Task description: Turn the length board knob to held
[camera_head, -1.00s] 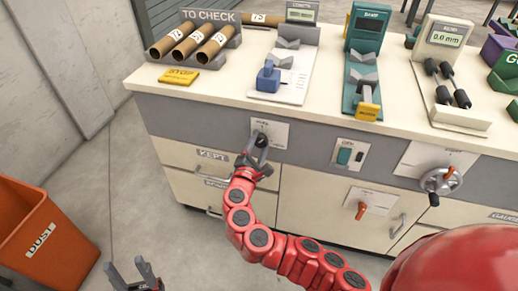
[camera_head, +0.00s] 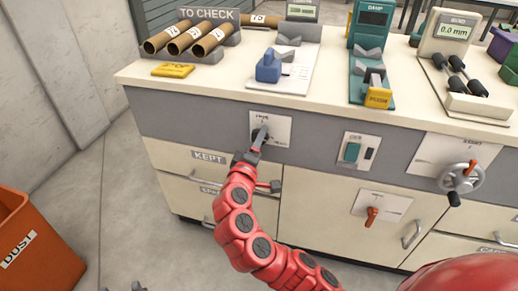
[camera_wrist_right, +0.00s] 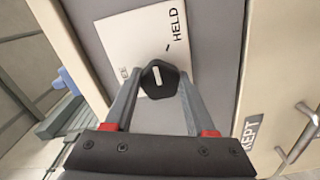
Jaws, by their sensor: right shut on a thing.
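The length board knob (camera_wrist_right: 160,80) is dark with a short white mark. It sits on a white plate (camera_wrist_right: 118,35) printed HELD at one side; a second label by the knob is partly hidden. In the head view the plate (camera_head: 280,132) is on the grey front band of the bench. My right gripper (camera_head: 259,140) is at the knob, and in the wrist view its two fingers (camera_wrist_right: 158,92) close on the knob from both sides. The white mark does not clearly point at the HELD tick. Only the tips of my left gripper (camera_head: 124,288) show at the bottom edge.
A blue-and-white length board (camera_head: 296,70) stands on the bench above the knob. To the right are a switch plate (camera_head: 358,152), an orange-handled lever (camera_head: 371,214) and a handwheel (camera_head: 461,178). Drawers lie below. An orange dust bin (camera_head: 40,250) stands at left.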

